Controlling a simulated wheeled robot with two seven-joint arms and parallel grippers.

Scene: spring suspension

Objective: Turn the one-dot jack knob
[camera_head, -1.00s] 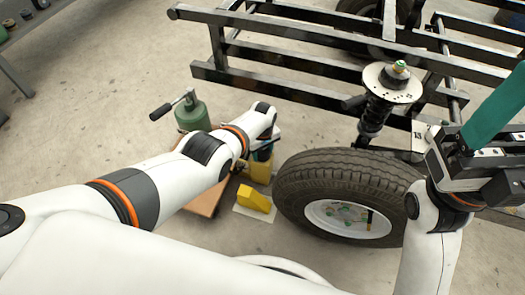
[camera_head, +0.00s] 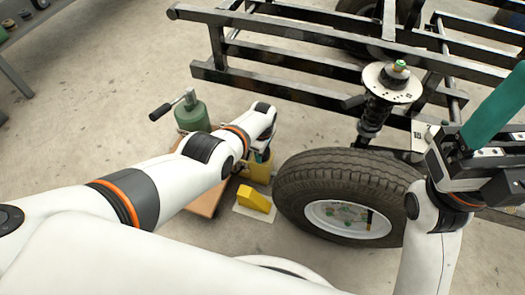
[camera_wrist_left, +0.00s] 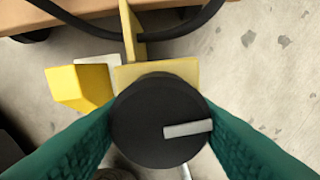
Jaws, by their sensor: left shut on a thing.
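The black round jack knob (camera_wrist_left: 145,105) with a pale bar on its face fills the middle of the left wrist view. No dot can be made out on it. My left gripper (camera_wrist_left: 161,122) is shut on it, with a teal finger on each side. The yellow jack body (camera_wrist_left: 183,72) shows just beyond the knob. In the head view, the jack (camera_head: 259,172) stands left of the tire, and my left wrist mostly hides the knob. My right gripper (camera_head: 485,125) is at the right edge with a teal finger raised; its opening cannot be judged.
A tire (camera_head: 318,177) lies just right of the jack, near a spring strut (camera_head: 375,115) and a black frame (camera_head: 290,90). A yellow wedge (camera_head: 254,198) and green cylinder (camera_head: 191,115) are nearby. A black hose (camera_wrist_left: 190,32) crosses behind the knob.

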